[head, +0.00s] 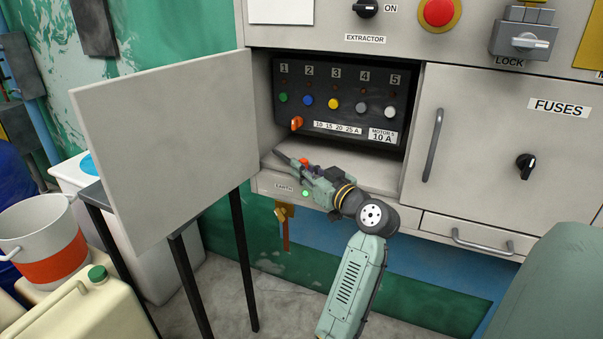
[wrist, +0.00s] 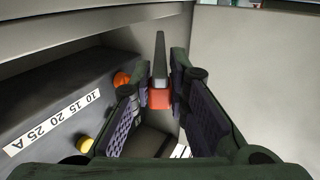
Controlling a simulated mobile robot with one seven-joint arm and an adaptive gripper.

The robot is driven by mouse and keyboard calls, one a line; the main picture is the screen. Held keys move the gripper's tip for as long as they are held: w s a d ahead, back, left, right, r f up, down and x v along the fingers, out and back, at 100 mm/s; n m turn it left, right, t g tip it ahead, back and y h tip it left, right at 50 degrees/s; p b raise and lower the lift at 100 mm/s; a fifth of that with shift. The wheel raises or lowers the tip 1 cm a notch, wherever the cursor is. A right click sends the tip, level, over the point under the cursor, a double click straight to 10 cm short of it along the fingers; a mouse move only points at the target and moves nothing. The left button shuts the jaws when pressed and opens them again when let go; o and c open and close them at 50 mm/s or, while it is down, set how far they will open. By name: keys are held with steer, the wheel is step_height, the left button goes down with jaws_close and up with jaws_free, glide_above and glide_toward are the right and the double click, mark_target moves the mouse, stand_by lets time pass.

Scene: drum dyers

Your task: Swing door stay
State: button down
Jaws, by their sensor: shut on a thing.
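The door stay (head: 281,157) is a thin dark grey bar at the front left of the open compartment, pointing left toward the open door (head: 165,150). Its orange-red end block (wrist: 160,99) shows between my finger pads in the wrist view, with the grey bar running away from me. My gripper (head: 310,171) is shut on the stay, at the compartment's front lower edge. The fingers hide part of the stay, and I cannot tell where it is hinged. The door is a plain grey panel, standing wide open to the left.
Inside the compartment is a dark panel (head: 343,126) with several coloured knobs and an orange selector (head: 297,123). The shut FUSES door (head: 480,180) is at right. A table, a bucket (head: 42,232) and a jerrycan (head: 75,300) stand at lower left.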

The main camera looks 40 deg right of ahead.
steer(key=c, duration=1.8)
jaws_free()
steer(key=shift+w+f, duration=0.1)
steer(key=s+a, duration=0.1)
steer(key=s, duration=1.1)
steer(key=shift+a, duration=0.25)
